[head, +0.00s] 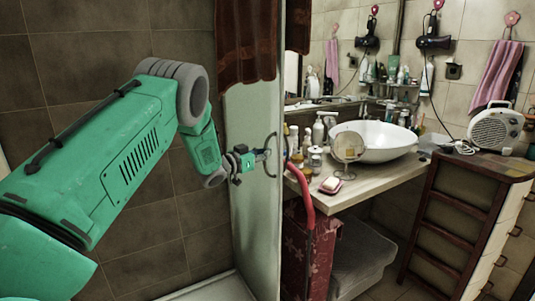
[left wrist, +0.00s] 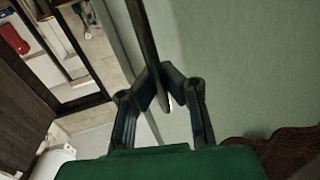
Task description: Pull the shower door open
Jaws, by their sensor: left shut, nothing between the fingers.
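The shower door (head: 256,190) is a pale, upright panel in the middle of the head view. My left gripper (head: 271,155) reaches in from the left and lies at the door's edge. I cannot tell whether the fingers touch the door. The pale panel face (left wrist: 245,70) fills the right of that view. My right gripper is not in view.
A dark red towel (head: 247,40) hangs over the door's top. A red curved bar (head: 306,190) stands just right of the door's edge. A counter (head: 350,188) with bottles, a round mirror (head: 347,146) and a white basin (head: 376,142) is behind. A wooden cabinet (head: 455,215) stands right.

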